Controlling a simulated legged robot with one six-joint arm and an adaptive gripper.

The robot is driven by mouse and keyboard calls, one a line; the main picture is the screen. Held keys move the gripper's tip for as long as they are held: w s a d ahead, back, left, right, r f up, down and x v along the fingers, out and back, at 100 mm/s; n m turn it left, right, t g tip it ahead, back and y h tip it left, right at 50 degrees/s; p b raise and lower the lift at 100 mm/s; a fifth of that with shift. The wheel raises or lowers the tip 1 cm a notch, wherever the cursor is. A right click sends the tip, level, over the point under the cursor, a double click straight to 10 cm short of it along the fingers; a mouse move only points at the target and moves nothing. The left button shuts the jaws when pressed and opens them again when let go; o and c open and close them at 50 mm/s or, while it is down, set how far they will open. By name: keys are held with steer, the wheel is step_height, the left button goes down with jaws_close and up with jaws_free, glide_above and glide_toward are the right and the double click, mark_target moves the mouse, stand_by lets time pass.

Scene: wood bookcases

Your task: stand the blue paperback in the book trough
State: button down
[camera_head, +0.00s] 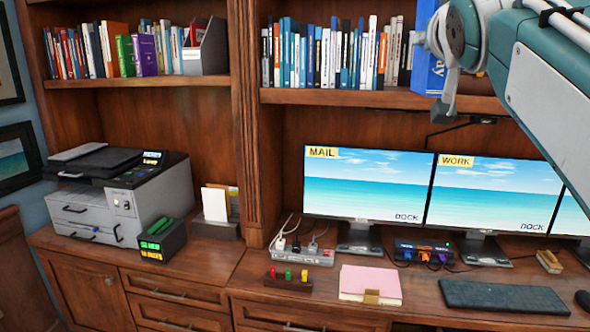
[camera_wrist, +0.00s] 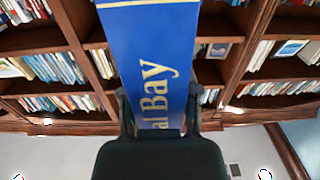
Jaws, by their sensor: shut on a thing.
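The blue paperback (camera_head: 427,72) is at the upper right of the head view, in front of the upper shelf and partly hidden by my gripper (camera_head: 442,100). In the wrist view the paperback (camera_wrist: 150,45) shows yellow lettering reading "al Bay" and stands out past the fingers. My gripper (camera_wrist: 157,100) is shut on it, one finger on each side. A low grey trough (camera_head: 216,229) stands on the counter right of the printer, with white books or cards upright in its left part. It looks like the book trough.
The upper shelf (camera_head: 340,97) holds rows of books and a grey magazine file (camera_head: 207,54).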

steer(key=w+a+f+n+y, duration=0.2)
steer(key=w+f+y, duration=0.1)
steer(key=w+f, duration=1.35)
steer(key=w+a+f+y, duration=0.1)
steer(key=w+f, duration=0.2)
steer(key=f, duration=0.7)
steer(key=w+a+f, duration=0.1)
steer(key=w+f, duration=0.2)
steer(key=f, duration=0.7)
steer(key=s+f, duration=0.2)
steer(key=f, duration=0.8)
steer(key=s+f, duration=0.2)
steer(key=f, duration=0.9)
steer(key=s+f, duration=1.2)
steer(key=f, duration=0.3)
steer(key=shift+s+f+h, duration=0.25)
steer(key=shift+s+h, duration=0.15)
